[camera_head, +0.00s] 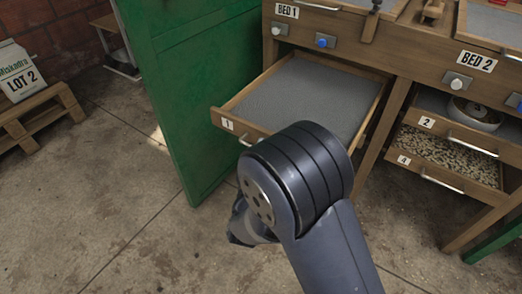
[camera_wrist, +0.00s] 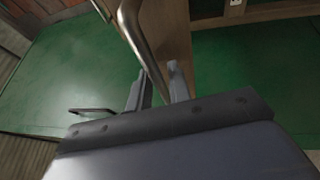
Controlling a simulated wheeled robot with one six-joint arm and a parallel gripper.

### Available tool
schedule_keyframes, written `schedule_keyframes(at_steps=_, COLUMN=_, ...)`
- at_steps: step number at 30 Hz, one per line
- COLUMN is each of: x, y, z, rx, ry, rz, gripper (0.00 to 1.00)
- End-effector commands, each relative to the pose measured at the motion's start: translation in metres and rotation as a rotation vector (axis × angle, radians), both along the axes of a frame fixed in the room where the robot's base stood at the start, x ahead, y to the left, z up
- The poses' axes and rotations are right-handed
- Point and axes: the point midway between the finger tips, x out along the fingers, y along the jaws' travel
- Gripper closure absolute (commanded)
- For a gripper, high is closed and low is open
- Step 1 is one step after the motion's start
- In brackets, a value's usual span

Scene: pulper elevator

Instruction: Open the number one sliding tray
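The number one sliding tray (camera_head: 310,95), wooden with a grey mesh floor and a "1" label, stands pulled out under BED 1. It looks empty. Its metal handle (camera_head: 244,140) is partly hidden behind my arm. In the wrist view the handle (camera_wrist: 137,35) runs down to my gripper (camera_wrist: 160,80). The two fingers stand apart with the handle's lower end between their tips. I cannot tell whether they press on it. In the head view my own arm hides the fingers.
A green panel (camera_head: 185,90) stands upright just left of the tray. BED 2 at the right has tray 2 with a bowl (camera_head: 474,113) and tray 4 with beans (camera_head: 445,155). A pallet (camera_head: 38,115) with a LOT 2 sack is at the left. The floor at lower left is clear.

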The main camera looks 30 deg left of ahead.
Motion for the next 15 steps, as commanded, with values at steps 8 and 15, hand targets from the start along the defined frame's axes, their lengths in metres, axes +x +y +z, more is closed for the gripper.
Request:
schedule_keyframes(at_steps=8, x=-0.036, y=-0.01, z=-0.005, rx=-0.005, ry=0.002, rz=0.005, gripper=0.81)
schedule_keyframes(at_steps=15, x=-0.079, y=-0.025, z=-0.014, rx=-0.004, ry=0.0, rz=0.005, gripper=0.81)
